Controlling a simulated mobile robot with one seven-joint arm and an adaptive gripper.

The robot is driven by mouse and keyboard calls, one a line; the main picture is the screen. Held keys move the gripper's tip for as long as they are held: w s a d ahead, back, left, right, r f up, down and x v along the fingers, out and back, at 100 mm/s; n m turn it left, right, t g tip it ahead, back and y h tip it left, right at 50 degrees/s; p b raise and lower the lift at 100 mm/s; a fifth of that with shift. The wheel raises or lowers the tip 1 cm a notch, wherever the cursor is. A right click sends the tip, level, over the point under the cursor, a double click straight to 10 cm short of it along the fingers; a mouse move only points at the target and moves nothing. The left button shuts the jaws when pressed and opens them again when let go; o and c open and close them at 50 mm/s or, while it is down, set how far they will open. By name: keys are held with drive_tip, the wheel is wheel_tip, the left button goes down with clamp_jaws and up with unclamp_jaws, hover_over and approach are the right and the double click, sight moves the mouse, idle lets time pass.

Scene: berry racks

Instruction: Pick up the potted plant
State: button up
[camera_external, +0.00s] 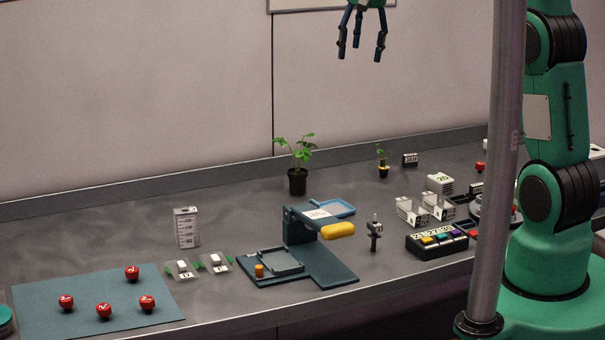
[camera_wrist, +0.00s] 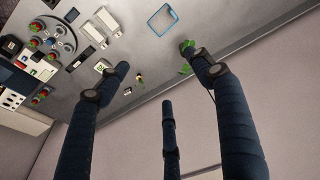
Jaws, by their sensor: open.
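A leafy green plant in a black pot (camera_external: 298,181) stands upright at the back of the grey bench, left of centre. My three-fingered gripper (camera_external: 362,45) is open and empty, high above the back of the bench, well clear of both plants. In the wrist view the larger plant's green leaves (camera_wrist: 186,48) show beside the right finger, which hides part of it. The smaller plant (camera_wrist: 139,77) shows between the fingers of my gripper (camera_wrist: 163,80).
A press-like device with a yellow handle (camera_external: 338,230) stands in front of the larger plant, with a blue-rimmed tray (camera_external: 345,207) behind it. A blue mat (camera_external: 80,300) with several red berries lies at left. A vertical grey pole (camera_external: 497,170) stands at right. The back-left bench is clear.

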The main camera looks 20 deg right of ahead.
drive_tip(key=w+a+f+g+p, duration=0.1)
drive_tip(key=w+a+f+p, duration=0.2)
drive_tip(key=w+f, duration=1.05)
drive_tip(key=n+g+p, duration=0.1)
drive_tip(key=p, duration=0.1)
hover_over(299, 172)
wheel_tip(299, 172, down, 13)
drive_tip(key=shift+f, duration=0.2)
drive_tip(key=shift+f, duration=0.1)
drive_tip(key=shift+f, duration=4.2)
drive_tip(key=shift+f, duration=0.15)
drive_tip(key=shift+f+p, duration=0.35)
drive_tip(key=shift+f, duration=2.15)
